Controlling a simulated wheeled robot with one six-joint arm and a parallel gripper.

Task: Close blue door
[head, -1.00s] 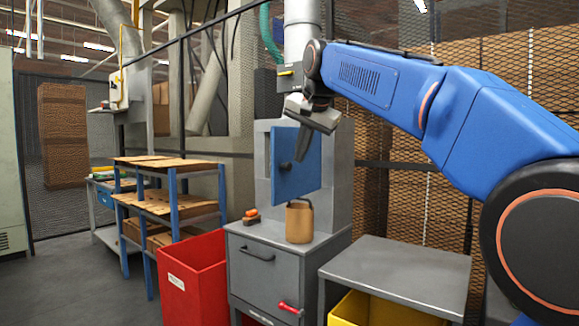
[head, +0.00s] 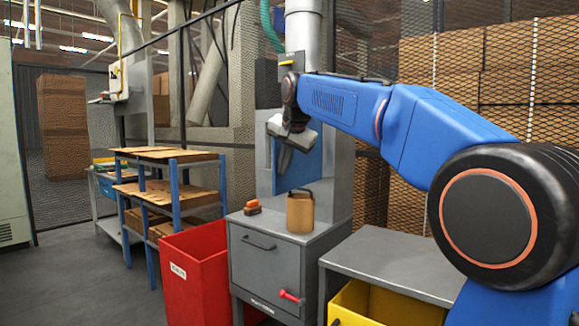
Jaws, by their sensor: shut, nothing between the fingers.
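The blue door (head: 309,158) is on the front of the grey cabinet (head: 338,180) that stands on the grey base unit. The door covers much of the cabinet front, and I cannot tell how far it stands from the frame. My gripper (head: 284,167) is shut and empty, pointing down in front of the door's left part. It hides the door's dark handle. I cannot tell whether the fingers touch the door.
A copper-coloured can (head: 300,214) and a small orange-and-black object (head: 252,208) stand on the base unit below the door. A red bin (head: 192,275) is left, a grey table (head: 395,266) with a yellow bin (head: 385,308) right. A blue-framed shelf (head: 175,190) stands further left.

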